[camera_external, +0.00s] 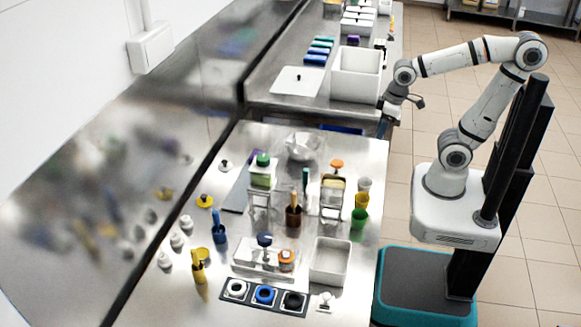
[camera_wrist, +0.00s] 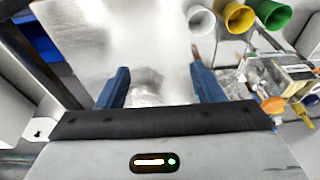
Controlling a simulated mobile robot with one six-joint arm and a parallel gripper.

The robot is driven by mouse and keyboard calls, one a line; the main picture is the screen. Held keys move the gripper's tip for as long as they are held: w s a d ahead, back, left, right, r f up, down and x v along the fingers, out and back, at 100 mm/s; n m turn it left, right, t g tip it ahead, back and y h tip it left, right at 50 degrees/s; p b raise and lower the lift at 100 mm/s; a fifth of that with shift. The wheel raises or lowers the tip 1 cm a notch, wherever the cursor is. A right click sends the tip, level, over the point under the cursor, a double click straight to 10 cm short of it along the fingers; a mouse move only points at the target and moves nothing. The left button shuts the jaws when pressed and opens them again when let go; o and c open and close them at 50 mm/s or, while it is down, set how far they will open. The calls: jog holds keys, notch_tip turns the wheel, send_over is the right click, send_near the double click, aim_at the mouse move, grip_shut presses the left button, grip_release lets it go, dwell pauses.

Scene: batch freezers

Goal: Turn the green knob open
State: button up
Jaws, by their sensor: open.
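The green knob (camera_external: 263,158) sits on top of a clear container with pale green contents, held on a metal stand at the middle of the near steel bench. I cannot make it out in the wrist view. My gripper (camera_external: 389,112) is beyond the bench's right edge, well to the right of the green knob and apart from it. In the wrist view my gripper (camera_wrist: 161,84) has its two blue fingers spread wide. Nothing is held between them; bare steel and a blurry clear object show behind the gap.
An orange knob (camera_external: 337,164) tops a similar stand to the right. White, yellow and green cups (camera_external: 359,217) stand near the bench's right edge. A brown cup with tools (camera_external: 293,216), a white tray (camera_external: 330,262) and several small bottles crowd the bench.

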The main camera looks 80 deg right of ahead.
jog(key=w+a+r+m+p, duration=0.25)
jog(key=w+r, duration=0.35)
jog(key=w, duration=0.4)
jog(key=m+g+p, duration=0.3)
jog(key=m+p, duration=0.3)
jog(key=p, duration=0.2)
send_over(263, 157)
jog(key=shift+s+d+f, duration=0.2)
jog(key=shift+d+f, duration=0.05)
jog(key=shift+f, duration=0.25)
jog(key=shift+w+a+f, duration=0.15)
jog(key=shift+a+f, duration=0.05)
jog(key=shift+a, duration=0.05)
jog(key=shift+f, duration=0.3)
notch_tip(263, 157, down, 7)
jog(key=shift+f+p, duration=0.15)
jog(key=shift+p, duration=0.75)
jog(key=shift+c, duration=0.5)
